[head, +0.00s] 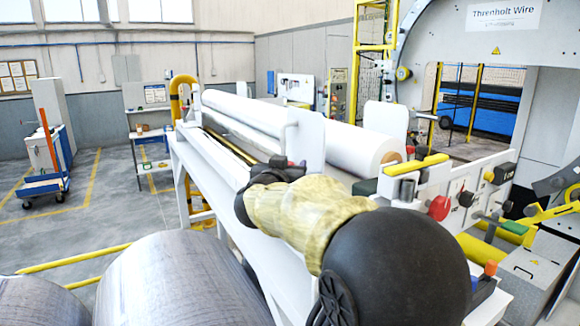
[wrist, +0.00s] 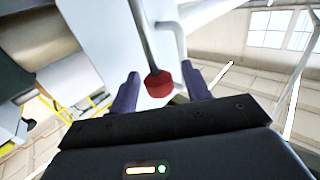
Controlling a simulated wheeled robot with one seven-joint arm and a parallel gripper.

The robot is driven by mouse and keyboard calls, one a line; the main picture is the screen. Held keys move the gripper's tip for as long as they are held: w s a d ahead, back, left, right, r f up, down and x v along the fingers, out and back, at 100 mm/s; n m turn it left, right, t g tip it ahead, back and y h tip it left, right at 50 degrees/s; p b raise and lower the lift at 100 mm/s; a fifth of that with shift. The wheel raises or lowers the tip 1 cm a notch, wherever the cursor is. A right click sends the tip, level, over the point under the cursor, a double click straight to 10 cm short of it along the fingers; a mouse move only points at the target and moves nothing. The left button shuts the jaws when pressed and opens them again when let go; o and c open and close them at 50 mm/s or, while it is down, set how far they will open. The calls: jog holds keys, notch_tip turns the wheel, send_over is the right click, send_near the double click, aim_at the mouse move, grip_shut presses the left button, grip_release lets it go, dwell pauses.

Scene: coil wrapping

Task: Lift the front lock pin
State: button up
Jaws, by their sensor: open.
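My gripper (wrist: 160,72) is open in the wrist view, with a dark finger on each side of a red knob (wrist: 159,84). The knob is on the end of a grey rod (wrist: 143,35), which looks like the front lock pin. I cannot tell whether either finger touches the knob. My arm and gripper hide most of the pin there. A bent grey handle (head: 285,132) shows beside the bracket.
A long white roll (head: 372,150) lies on the white frame behind the bracket. A panel with a red knob (head: 439,208) and several black knobs stands at right. Large grey coils (head: 180,280) fill the lower left. The floor beyond, at left, is mostly open.

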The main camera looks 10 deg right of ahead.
jog(key=b+v, duration=0.5)
jog(key=v, duration=1)
jog(key=shift+s, duration=0.4)
jog(key=shift+a+f, duration=0.1)
jog(key=shift+a, duration=0.05)
